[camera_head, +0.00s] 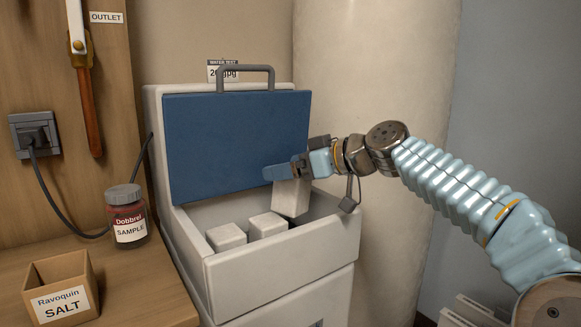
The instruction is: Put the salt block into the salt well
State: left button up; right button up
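The salt well (335,231) is the white cabinet's open-topped bin, with its blue-faced lid (235,140) raised at the back. Two whitish salt blocks, a left one (226,237) and a middle one (267,225), sit inside. My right gripper (289,170) reaches in from the right and is shut on another salt block (292,199). This block hangs upright at the right side of the opening, its lower end near the middle block; whether they touch cannot be told. My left gripper is out of view.
An open wooden box labelled Ravoquin SALT (62,289) looks empty on the wooden counter (140,290). A red sample jar (126,216) stands left of the well. A power cord (57,206) runs behind it. A large beige tank (385,75) stands behind the arm.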

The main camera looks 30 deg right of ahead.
jog(key=shift+r+p, duration=0.25)
jog(key=shift+p, duration=0.05)
jog(key=shift+r+p, duration=0.5)
jog(key=shift+p, duration=0.05)
jog(key=v, duration=1.2)
jog(key=shift+f, duration=0.1)
